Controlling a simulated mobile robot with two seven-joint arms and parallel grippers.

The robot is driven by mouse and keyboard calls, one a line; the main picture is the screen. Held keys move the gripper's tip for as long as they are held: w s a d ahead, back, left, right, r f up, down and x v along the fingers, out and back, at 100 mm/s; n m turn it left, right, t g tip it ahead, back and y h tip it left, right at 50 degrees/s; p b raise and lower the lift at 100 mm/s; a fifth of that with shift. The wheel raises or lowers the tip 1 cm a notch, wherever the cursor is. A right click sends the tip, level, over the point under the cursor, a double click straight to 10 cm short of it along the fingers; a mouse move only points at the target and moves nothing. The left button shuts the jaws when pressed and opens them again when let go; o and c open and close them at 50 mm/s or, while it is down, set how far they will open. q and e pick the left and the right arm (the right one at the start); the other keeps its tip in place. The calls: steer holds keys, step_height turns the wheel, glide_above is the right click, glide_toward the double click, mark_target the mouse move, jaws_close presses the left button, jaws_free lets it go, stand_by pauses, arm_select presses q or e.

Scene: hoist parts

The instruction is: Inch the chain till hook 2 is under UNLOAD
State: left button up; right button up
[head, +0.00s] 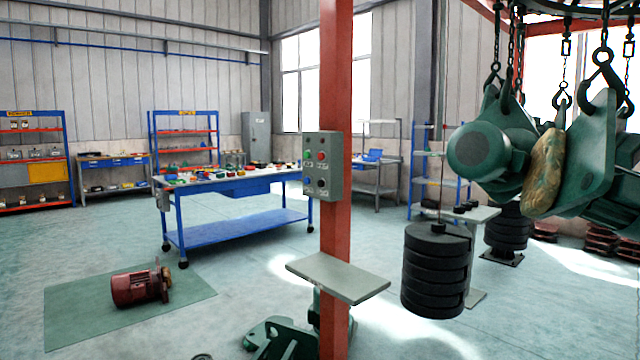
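A grey control box (321,165) is fixed to a red post in the middle. It has a green button (307,155), a red button (321,155) and a dark knob (321,183); its small labels are unreadable. At the upper right, chains hang from a dark overhead ring (570,10). A large dark hook (606,75) hangs nearest, with a smaller hook (562,98) left of it and another hook (492,75) further left. Green metal parts (478,152) hang there. I cannot tell which is hook 2. No UNLOAD sign is legible. Neither gripper shows.
The red post (336,230) stands directly ahead, with a grey shelf plate (338,277) low on it. Stacked black weights (436,270) hang to its right. A red motor (141,286) lies on a green mat (80,320). A blue workbench (238,222) stands behind.

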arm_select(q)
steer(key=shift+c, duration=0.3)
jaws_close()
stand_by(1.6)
